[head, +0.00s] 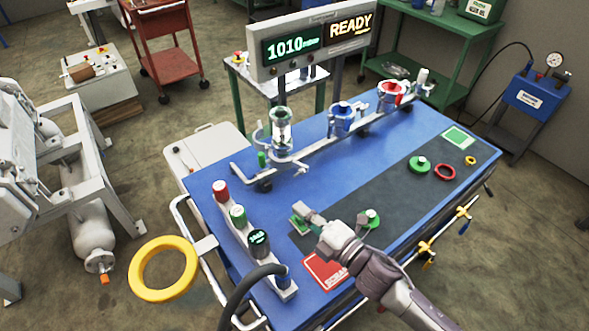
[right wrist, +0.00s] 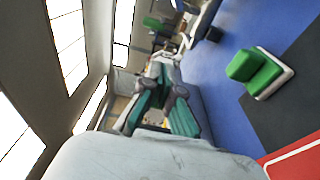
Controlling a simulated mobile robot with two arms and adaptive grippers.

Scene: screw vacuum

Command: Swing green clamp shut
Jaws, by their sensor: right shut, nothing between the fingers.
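The green clamp is hard to make out. A small upright green piece (head: 262,158), which may be its handle, stands beside the glass chamber (head: 281,130) at the left end of the metal manifold. Whether the clamp is open or closed cannot be told. My right gripper (head: 303,210) is shut and empty above the near part of the table, well in front of the chamber and apart from it. Its fingers with green pads also show in the right wrist view (right wrist: 164,80). My left gripper is not in view.
The valve panel (head: 252,240) stands left. Blue (head: 342,120) and red (head: 391,94) clamps sit farther along the manifold. Blue tabletop (head: 300,190) between is clear.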

